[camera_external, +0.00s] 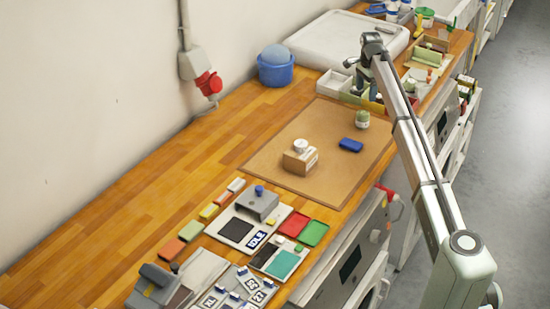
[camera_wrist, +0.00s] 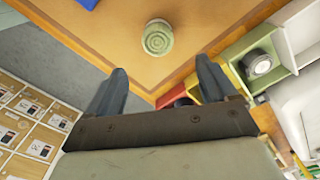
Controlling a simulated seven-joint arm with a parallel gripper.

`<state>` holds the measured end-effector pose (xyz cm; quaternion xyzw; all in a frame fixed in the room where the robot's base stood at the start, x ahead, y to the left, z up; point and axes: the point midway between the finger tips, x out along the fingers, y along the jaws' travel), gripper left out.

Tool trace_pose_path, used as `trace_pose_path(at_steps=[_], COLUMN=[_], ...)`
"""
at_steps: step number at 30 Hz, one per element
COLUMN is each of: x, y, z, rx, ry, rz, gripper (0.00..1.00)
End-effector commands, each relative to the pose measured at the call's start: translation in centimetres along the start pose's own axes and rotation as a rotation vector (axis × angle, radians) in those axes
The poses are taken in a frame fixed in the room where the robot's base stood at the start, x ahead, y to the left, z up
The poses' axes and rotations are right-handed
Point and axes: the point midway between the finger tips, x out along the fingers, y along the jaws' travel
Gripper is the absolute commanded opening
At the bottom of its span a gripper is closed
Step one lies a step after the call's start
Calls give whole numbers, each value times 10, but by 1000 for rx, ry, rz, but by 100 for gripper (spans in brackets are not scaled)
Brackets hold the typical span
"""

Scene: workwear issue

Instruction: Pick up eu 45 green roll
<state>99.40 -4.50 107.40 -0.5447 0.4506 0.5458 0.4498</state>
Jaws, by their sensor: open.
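A pale green roll (camera_external: 362,119) stands on the brown mat (camera_external: 262,150) near its right back corner. In the wrist view the roll (camera_wrist: 158,38) shows its ringed top, and no size marking can be read. My gripper (camera_wrist: 160,65) is open and empty. The roll lies beyond the fingertips, roughly centred between them and apart from both. In the external view my gripper (camera_external: 360,85) hangs over the small trays behind the roll, and its fingers are hard to make out.
A cardboard box with a white roll (camera_external: 300,158) sits farther left. Small trays (camera_external: 335,84) stand behind the mat. The bench edge is close on the roll's right.

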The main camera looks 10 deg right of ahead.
Motion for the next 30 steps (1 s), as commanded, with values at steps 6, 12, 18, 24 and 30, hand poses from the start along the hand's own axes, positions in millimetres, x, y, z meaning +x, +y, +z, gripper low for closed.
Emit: trace_pose_path(at_steps=[6, 12, 18, 24, 30], x=[0, 4, 26, 60, 84], y=[0, 0, 1, 1, 0], z=[0, 0, 0, 0, 0], rx=[222, 281, 280, 279, 278], ry=[0, 0, 0, 0, 0], rz=[-2, -2, 0, 0, -1], gripper=[85, 85, 85, 85, 85])
